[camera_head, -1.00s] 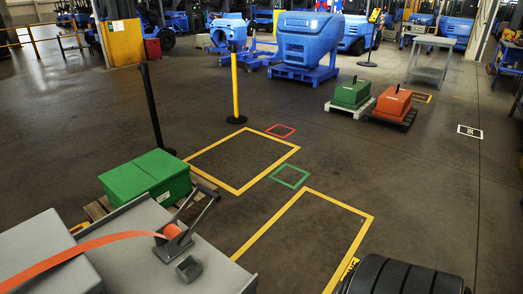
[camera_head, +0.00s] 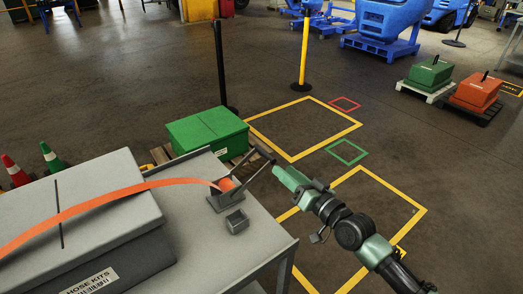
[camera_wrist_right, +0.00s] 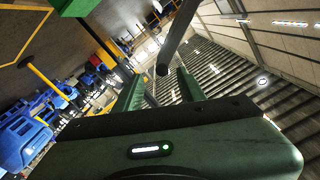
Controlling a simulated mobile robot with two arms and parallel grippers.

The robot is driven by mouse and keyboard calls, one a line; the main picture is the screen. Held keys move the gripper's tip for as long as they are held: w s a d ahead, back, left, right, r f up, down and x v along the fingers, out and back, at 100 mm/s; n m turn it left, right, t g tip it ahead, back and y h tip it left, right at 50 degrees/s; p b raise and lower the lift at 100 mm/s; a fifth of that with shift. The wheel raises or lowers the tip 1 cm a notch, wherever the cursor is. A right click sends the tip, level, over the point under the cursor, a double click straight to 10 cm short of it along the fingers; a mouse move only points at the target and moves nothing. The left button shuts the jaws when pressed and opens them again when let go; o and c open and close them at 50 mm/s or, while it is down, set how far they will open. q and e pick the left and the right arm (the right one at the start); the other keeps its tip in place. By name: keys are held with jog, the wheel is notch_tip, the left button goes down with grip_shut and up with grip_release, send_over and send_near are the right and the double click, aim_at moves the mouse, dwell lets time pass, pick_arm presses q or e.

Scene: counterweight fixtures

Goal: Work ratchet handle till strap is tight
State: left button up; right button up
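The ratchet (camera_head: 224,194) sits on the grey cart top (camera_head: 262,232), with an orange strap (camera_head: 120,196) running into it from the left. Its grey handle (camera_head: 251,168) is tilted up to the right. My right gripper (camera_head: 277,169) is at the handle's upper end. In the right wrist view, the green fingers (camera_wrist_right: 160,88) are apart, and the end of a grey bar (camera_wrist_right: 176,38), apparently the handle, shows between them with gaps at both sides. The strap lies over a grey box (camera_head: 100,225) labelled hose kits. My left gripper is not in view.
A small grey block (camera_head: 237,221) stands beside the ratchet. A green box (camera_head: 207,133) on a pallet is behind the cart. Cones (camera_head: 51,157) and black (camera_head: 221,70) and yellow (camera_head: 304,45) posts stand on the floor. The taped floor areas to the right are empty.

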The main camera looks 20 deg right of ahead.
aim_at(258, 148)
jog(key=shift+w+a+r, duration=0.2)
jog(key=shift+w+r, duration=0.1)
jog(key=shift+w, duration=0.05)
jog(key=x, duration=1.1)
jog(key=shift+w+f, duration=0.1)
jog(key=shift+f, duration=0.1)
grip_shut()
dwell(0.7)
